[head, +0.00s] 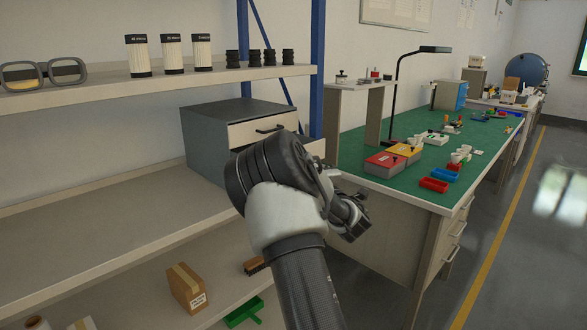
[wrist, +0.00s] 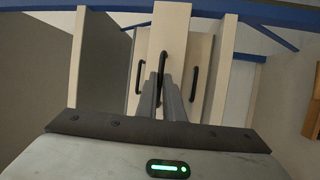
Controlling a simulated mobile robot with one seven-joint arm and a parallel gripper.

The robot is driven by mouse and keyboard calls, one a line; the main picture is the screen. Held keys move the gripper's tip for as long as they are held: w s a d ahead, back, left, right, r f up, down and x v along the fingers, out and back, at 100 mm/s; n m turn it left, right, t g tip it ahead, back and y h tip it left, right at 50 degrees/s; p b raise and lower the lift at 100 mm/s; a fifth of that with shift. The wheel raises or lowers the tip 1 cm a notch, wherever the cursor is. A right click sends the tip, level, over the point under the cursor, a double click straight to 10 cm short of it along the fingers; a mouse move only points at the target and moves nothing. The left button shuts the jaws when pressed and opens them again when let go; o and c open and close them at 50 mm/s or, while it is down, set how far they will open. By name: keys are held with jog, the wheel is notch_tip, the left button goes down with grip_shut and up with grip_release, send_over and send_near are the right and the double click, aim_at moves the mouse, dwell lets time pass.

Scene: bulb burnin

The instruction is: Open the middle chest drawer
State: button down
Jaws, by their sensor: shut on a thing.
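The grey chest (head: 215,150) stands on the shelf in the head view, with its top drawer (head: 250,134) shut. My arm hides most of the front below it; a pale edge of the middle drawer (head: 315,147) shows beside my wrist. In the wrist view the chest is turned sideways, and the middle drawer (wrist: 168,28) appears to stand out in front of the drawers on either side. My gripper (wrist: 167,85) is shut on its dark middle handle (wrist: 161,66). The handles of the neighbouring drawers (wrist: 139,77) (wrist: 194,84) are apart from my fingers.
A blue shelf post (head: 318,70) stands just right of the chest. The green-topped workbench (head: 400,180) is close on the right of my arm, with red bins (head: 433,185) and a lamp (head: 397,90). A cardboard box (head: 186,287) lies on the lower shelf.

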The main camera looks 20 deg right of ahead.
jog(key=shift+s+d+b, duration=0.15)
jog(key=shift+s+d, duration=0.1)
jog(key=shift+s, duration=0.45)
jog(key=shift+s+d+b, duration=0.2)
jog(key=shift+s+d, duration=0.05)
jog(key=shift+s, duration=0.5)
jog(key=shift+s+d+b, duration=0.15)
jog(key=shift+s+d, duration=0.1)
jog(key=shift+s, duration=0.45)
jog(key=c, duration=1.9)
grip_release()
jog(key=s+f, duration=0.2)
jog(key=s, duration=1.5)
jog(key=shift+a+f+p, duration=0.4)
